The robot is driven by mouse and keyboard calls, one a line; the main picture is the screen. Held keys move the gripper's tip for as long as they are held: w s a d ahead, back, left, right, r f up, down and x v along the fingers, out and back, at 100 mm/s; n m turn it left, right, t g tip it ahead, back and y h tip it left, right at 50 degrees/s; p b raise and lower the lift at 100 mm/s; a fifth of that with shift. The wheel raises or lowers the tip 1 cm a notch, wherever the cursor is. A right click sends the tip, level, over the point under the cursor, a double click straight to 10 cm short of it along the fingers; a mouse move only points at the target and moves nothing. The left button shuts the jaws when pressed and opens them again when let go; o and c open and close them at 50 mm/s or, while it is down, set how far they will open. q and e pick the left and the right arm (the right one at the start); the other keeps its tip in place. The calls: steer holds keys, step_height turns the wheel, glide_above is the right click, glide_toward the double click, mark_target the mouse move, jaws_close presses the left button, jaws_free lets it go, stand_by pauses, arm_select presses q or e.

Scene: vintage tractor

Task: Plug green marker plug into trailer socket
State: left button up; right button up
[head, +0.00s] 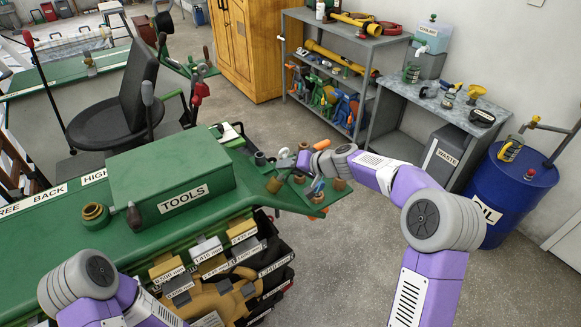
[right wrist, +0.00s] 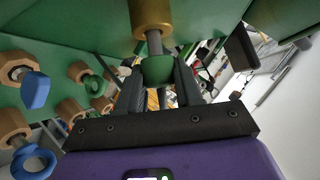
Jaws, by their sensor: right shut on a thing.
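My right gripper (right wrist: 157,80) is shut on the green marker plug (right wrist: 157,69), which sits between the two dark fingers in the right wrist view. A grey shaft runs from the green part up to a brass-coloured cylinder (right wrist: 152,17) on the green panel. The shaft lines up with this cylinder and appears to meet it; I cannot tell how far in it goes. In the head view my right gripper (head: 303,160) is at the right end of the green tractor body, and the plug is hard to make out there. My left gripper is out of view; only its arm shows.
Several brown couplers with blue (right wrist: 36,90) and green (right wrist: 95,85) pieces stand on the panel beside my gripper. The green TOOLS box (head: 165,178) sits on the tractor body to the left.

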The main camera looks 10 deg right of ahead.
steer(key=shift+s+a+f+b, duration=0.1)
steer(key=shift+a+f+b, duration=0.15)
steer(key=shift+f+b, duration=0.1)
steer(key=o, duration=1.1)
steer(key=shift+r, duration=0.1)
steer(key=v, duration=0.7)
steer(key=shift+s+d+r+b, duration=0.15)
steer(key=shift+s+d+b, duration=0.05)
steer(key=shift+s+b, duration=0.1)
steer(key=shift+w, duration=0.1)
